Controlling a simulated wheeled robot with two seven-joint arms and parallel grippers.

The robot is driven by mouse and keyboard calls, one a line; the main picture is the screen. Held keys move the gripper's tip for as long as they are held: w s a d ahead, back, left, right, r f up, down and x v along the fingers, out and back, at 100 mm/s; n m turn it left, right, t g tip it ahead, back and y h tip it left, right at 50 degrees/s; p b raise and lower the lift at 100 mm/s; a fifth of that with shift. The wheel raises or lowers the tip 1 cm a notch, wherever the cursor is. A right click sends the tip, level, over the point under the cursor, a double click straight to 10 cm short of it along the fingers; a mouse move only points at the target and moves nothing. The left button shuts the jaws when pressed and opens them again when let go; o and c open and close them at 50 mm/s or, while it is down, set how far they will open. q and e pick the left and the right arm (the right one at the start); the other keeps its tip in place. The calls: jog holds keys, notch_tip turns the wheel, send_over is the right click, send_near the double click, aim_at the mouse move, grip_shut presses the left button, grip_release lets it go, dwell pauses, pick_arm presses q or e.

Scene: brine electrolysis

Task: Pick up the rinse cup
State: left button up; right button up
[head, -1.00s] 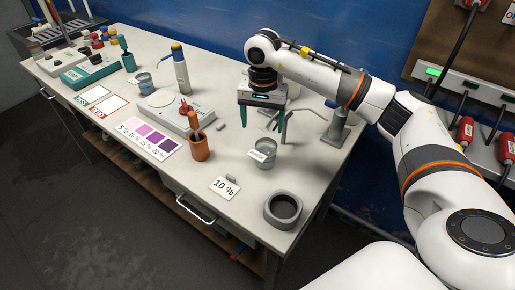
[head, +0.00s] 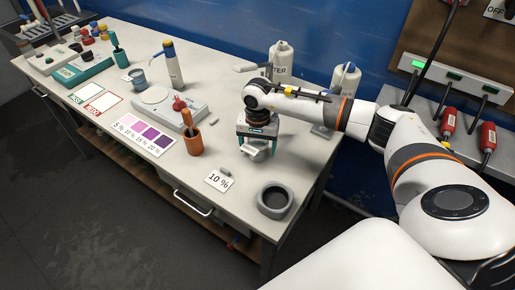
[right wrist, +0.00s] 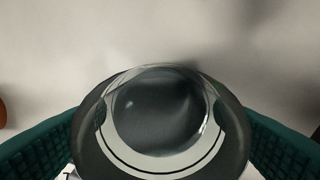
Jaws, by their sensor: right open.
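A clear glass cup with a pale label (head: 256,154) stands on the bench, mostly hidden under my right gripper in the head view. Its label cannot be read, so I cannot confirm that it is the rinse cup. In the right wrist view the round glass cup (right wrist: 160,115) is seen from above, between two green fingers. My right gripper (head: 258,150) points down and is open, with one finger on each side of the cup. Whether the fingers touch the glass cannot be told. My left gripper is not in view.
A grey ring-shaped holder (head: 275,199) and a "10 %" card (head: 219,181) are in front of the cup. An orange-brown pot (head: 193,141) with tools stands to its left. White bottles (head: 283,62) stand behind my arm. Another cup (head: 138,79) stands farther left.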

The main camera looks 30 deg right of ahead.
jog(key=shift+r, duration=0.1)
jog(key=c, duration=1.3)
